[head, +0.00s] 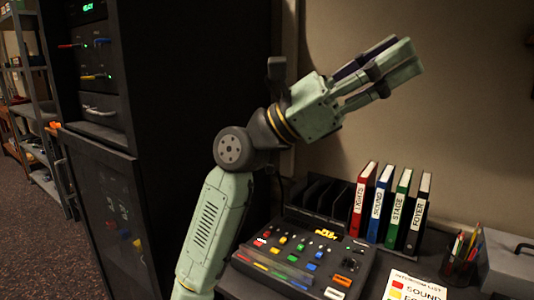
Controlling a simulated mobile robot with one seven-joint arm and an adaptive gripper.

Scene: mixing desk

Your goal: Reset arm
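My pale green arm rises from the bottom of the head view and bends at a dark round joint. My gripper (398,62) is raised in front of the beige wall, above the desk, and points to the upper right. Its fingers lie close together as seen from this side, and I see nothing held in it. I cannot tell whether a gap is left between the fingertips. The gripper is well clear of the mixing console and the folders below.
A mixing console (298,262) with coloured buttons stands on the desk. Beside it are upright folders (386,208), a printed list (412,288), a pen cup (458,268) and a grey box (508,262). A tall dark cabinet (180,120) stands behind my arm, with shelves (32,110) at far left.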

